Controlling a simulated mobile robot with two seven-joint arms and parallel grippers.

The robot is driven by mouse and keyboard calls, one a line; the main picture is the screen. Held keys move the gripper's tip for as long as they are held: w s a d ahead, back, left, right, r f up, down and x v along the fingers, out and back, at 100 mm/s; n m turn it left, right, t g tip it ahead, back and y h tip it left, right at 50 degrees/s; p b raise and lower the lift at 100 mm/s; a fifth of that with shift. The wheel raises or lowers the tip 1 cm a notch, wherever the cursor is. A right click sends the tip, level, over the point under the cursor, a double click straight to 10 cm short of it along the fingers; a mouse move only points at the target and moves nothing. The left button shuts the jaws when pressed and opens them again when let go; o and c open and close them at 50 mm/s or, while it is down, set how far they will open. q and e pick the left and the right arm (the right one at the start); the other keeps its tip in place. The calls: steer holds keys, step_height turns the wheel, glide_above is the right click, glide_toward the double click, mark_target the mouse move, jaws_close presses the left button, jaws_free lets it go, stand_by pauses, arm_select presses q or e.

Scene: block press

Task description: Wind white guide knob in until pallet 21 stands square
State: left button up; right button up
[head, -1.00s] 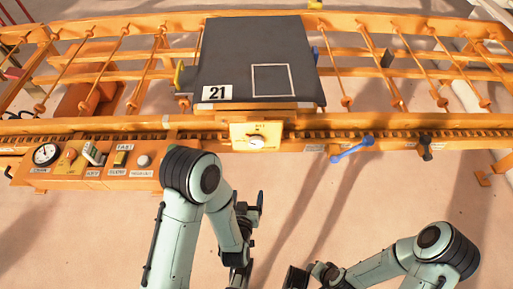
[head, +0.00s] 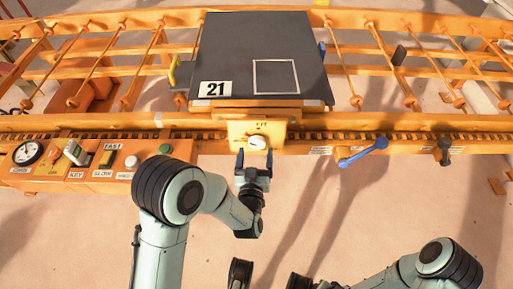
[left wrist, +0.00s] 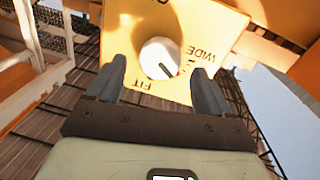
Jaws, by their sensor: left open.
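The dark pallet 21 (head: 225,55) lies on the orange conveyor frame, with its number label at front left and a white square outline. Its front edge looks about parallel to the rail; small skew cannot be told. The white guide knob (head: 257,143) sits on a yellow plate (head: 238,132) below it. In the left wrist view the knob (left wrist: 160,58) has a dark line pointing lower right, between the printed FIT and WIDE. My left gripper (head: 254,156) is open, fingertips either side of the knob from below, not visibly gripping. My right gripper is at the bottom edge, its jaws unclear.
A control box (head: 95,160) with a gauge, key switch and buttons hangs at the left. A blue handle (head: 363,152) and a dark knob (head: 444,150) are on the rail at the right. The floor (head: 400,205) in front is clear.

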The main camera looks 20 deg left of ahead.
mark_target(257, 145)
arm_select(q)
steer(key=shift+w+a, duration=0.2)
steer(key=shift+w, duration=0.65)
steer(key=shift+w+a, duration=0.15)
steer(key=shift+w, duration=0.65)
arm_select(e)
steer(key=shift+s+f, duration=0.4)
steer(key=shift+s, duration=0.2)
arm_select(q)
steer(key=c, duration=1)
steer(key=m+p, duration=0.2)
steer(key=m, duration=0.1)
steer(key=shift+d, duration=0.1)
steer(key=shift+c, duration=0.2)
arm_select(e)
steer(key=shift+t, duration=0.6)
steer(key=w+r, duration=0.2)
steer(key=w, duration=0.1)
steer(key=w+r, duration=0.1)
steer(key=shift+w+a+r, duration=0.25)
steer(key=shift+a+r, duration=0.05)
steer(key=shift+r, duration=0.1)
arm_select(q)
steer(key=o, duration=1)
steer(key=shift+o, duration=0.2)
